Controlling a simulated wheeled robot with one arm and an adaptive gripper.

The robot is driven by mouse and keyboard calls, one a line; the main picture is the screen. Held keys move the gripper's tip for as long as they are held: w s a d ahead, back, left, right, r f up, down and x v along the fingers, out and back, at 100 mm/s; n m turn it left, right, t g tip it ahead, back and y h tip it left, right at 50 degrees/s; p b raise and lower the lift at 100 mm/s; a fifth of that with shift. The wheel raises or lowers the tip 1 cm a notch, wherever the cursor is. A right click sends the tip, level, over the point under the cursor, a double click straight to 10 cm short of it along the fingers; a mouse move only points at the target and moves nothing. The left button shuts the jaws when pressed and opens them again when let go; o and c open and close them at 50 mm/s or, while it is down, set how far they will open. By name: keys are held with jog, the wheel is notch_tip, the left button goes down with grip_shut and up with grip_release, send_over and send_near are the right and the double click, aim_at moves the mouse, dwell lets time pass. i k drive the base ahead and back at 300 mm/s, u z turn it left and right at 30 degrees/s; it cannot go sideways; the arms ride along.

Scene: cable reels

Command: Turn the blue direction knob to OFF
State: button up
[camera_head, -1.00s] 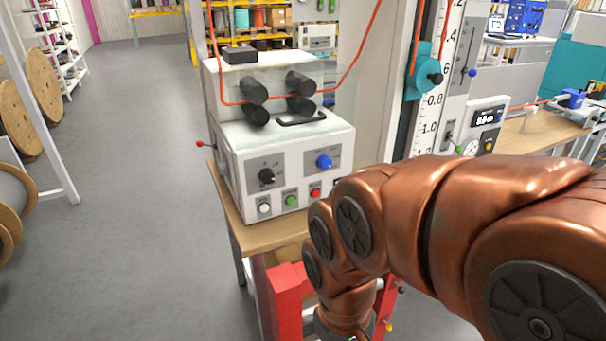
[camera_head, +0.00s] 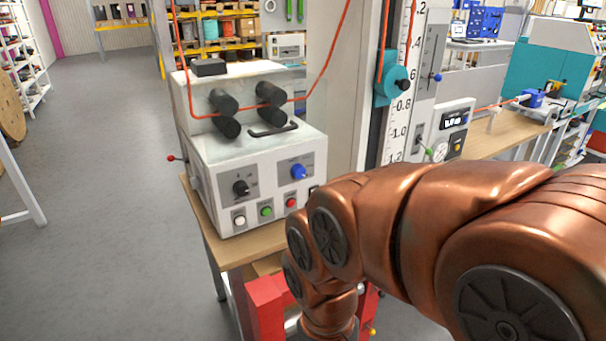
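The blue direction knob (camera_head: 298,172) sits on a grey plate at the upper right of the front panel of a white machine (camera_head: 210,170). The marks around the knob are too small to read, so I cannot tell its setting. A black knob (camera_head: 241,188) is on another plate to its left. My copper-coloured arm fills the lower right and bends down in front of the bench. My gripper is not in view; the arm's lower end runs out at the bottom edge. The arm is close to the panel's right end and covers part of it.
White, green (camera_head: 266,211) and red (camera_head: 291,202) buttons sit below the knobs. An orange cable runs over black rollers (camera_head: 229,127) on top. The machine stands on a wooden bench (camera_head: 240,245). A tall scale (camera_head: 404,85) stands to the right. The floor at left is clear.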

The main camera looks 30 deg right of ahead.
aim_at(297, 170)
jog(key=z, duration=0.05)
jog(key=k, duration=0.35)
jog(key=u, duration=0.75)
